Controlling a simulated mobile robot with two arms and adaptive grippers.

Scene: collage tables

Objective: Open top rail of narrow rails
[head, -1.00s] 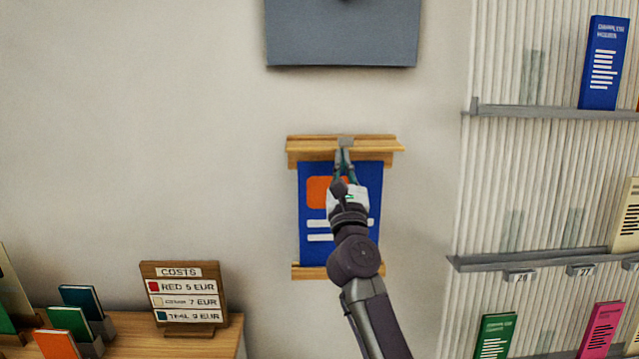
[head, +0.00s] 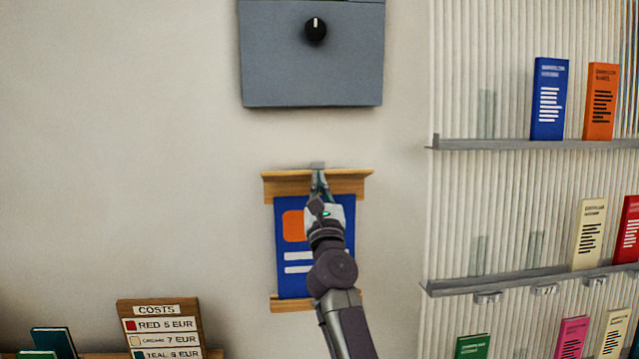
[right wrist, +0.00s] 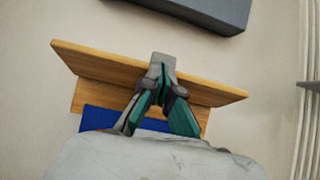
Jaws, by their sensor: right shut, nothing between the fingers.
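The narrow rails hold a blue poster (head: 287,240) with an orange square and white bars on the wall. The wooden top rail (head: 283,176) is along its upper edge, and the bottom rail (head: 291,304) is below. The top rail's front board (right wrist: 215,91) stands out from a backing board (right wrist: 90,98), like a tilted flap, with a grey tab (right wrist: 163,60) at its middle. My right gripper (head: 318,173) is shut and empty, its tips at the tab; it also shows in the right wrist view (right wrist: 160,72). It hides part of the poster. My left gripper is out of view.
A grey box (head: 310,75) with a black knob (head: 316,29) hangs above. A ribbed rack (head: 460,205) with brochures on ledges stands at the right. A costs sign (head: 160,328) is at the lower left. The wall left of the poster is bare.

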